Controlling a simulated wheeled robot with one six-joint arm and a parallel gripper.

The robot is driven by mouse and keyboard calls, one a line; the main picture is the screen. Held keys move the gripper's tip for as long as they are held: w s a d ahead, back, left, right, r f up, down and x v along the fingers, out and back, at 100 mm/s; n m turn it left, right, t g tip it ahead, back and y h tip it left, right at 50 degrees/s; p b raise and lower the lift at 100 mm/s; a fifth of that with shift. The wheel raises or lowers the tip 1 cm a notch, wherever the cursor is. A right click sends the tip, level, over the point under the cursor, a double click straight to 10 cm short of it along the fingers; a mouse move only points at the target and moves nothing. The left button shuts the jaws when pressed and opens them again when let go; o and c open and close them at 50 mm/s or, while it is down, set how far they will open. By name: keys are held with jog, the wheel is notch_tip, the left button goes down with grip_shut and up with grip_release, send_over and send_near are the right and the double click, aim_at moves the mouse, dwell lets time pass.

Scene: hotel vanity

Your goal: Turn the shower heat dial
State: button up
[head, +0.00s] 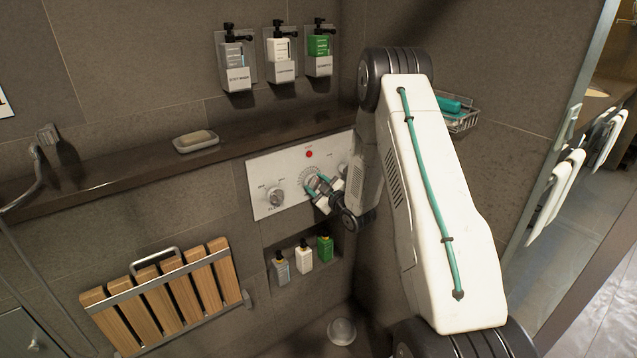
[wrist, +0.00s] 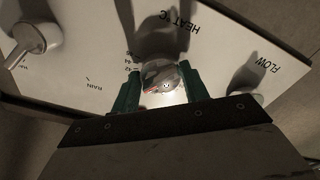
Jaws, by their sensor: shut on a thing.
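The heat dial (wrist: 160,78) is a round metallic knob with a red mark, in the middle of the white control panel (head: 262,172). In the wrist view its "HEAT °C" lettering is upside down, with a number scale beside it. My gripper (wrist: 160,73) has a green finger on each side of the dial and is shut on it. In the head view my gripper (head: 315,182) reaches the panel's middle from the right.
The flow knob (head: 275,197) is left of the dial, another knob (wrist: 40,38) on its other side. A red button (head: 309,154) sits above. A ledge with a soap dish (head: 196,142) runs above the panel; a niche with bottles (head: 304,256) is below. A wooden folding seat (head: 165,290) is lower left.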

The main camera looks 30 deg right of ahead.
jog(key=shift+d, duration=0.1)
jog(key=o, duration=1)
jog(key=shift+s, duration=0.15)
jog(key=s, duration=0.7)
jog(key=shift+s+d+r, duration=0.1)
jog(key=shift+s+r, duration=0.05)
jog(key=shift+s, duration=0.2)
